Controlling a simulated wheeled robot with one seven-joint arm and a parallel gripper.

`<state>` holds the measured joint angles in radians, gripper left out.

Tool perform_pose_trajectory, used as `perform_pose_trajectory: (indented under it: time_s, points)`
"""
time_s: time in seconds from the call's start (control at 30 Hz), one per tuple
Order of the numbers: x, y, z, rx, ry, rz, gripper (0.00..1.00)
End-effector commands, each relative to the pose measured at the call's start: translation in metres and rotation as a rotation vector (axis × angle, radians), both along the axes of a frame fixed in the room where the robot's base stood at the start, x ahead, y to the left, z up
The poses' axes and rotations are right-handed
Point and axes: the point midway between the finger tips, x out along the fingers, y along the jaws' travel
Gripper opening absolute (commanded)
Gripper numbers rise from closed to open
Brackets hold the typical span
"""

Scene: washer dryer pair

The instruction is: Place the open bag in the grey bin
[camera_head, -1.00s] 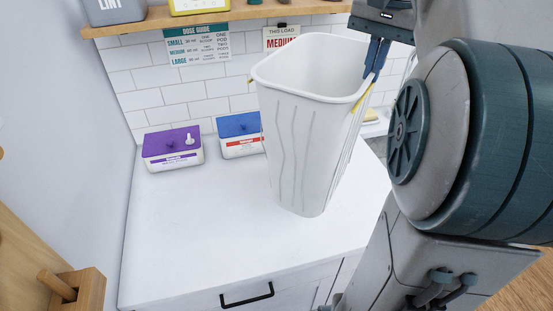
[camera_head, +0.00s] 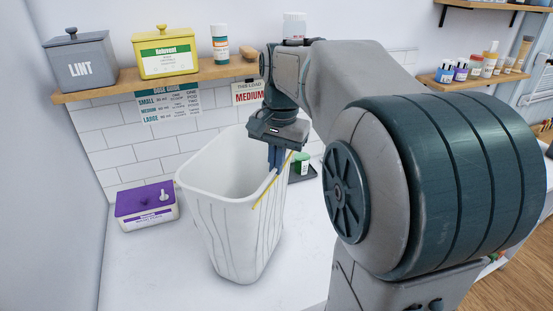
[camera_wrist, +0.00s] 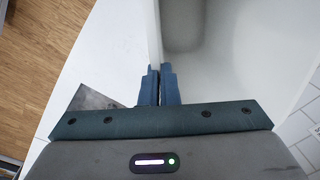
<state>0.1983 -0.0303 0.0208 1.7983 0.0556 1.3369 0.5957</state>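The open bag (camera_head: 228,225) is a tall white tapered shape with wrinkled sides, a wide open mouth and a yellow strip at its right edge. It stands nearly upright over the counter. I cannot tell whether its base touches the counter. My gripper (camera_head: 275,166) points down and is shut on the right side of the bag's rim. In the wrist view my gripper (camera_wrist: 160,82) has its fingers together on the thin rim, with the bag's pale inside (camera_wrist: 190,30) to the right. No open grey bin is clear in view; a grey lidded LINT container (camera_head: 80,68) stands on the shelf.
The white counter (camera_head: 135,265) is bare at left front. A purple-lidded box (camera_head: 147,205) stands left of the bag. A green-lidded jar (camera_head: 301,162) is behind my gripper. A wooden shelf (camera_head: 120,88) above holds a yellow box (camera_head: 166,52) and a bottle (camera_head: 221,44).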

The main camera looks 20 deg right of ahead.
Motion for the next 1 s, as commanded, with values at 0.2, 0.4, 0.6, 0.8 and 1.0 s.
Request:
perform_pose_trajectory:
  time_s: [0.2,0.4,0.6,0.8,1.0]
  points:
    - [0.000,0.000,-0.001,0.000,0.000,0.000,0.00]
    - [0.000,0.000,-0.005,0.000,0.000,0.000,0.10]
    - [0.000,0.000,-0.004,0.000,0.000,0.000,0.24]
    - [0.000,0.000,0.000,0.000,0.000,0.000,0.24]
    - [0.000,-0.002,0.026,-0.001,-0.005,0.000,0.24]
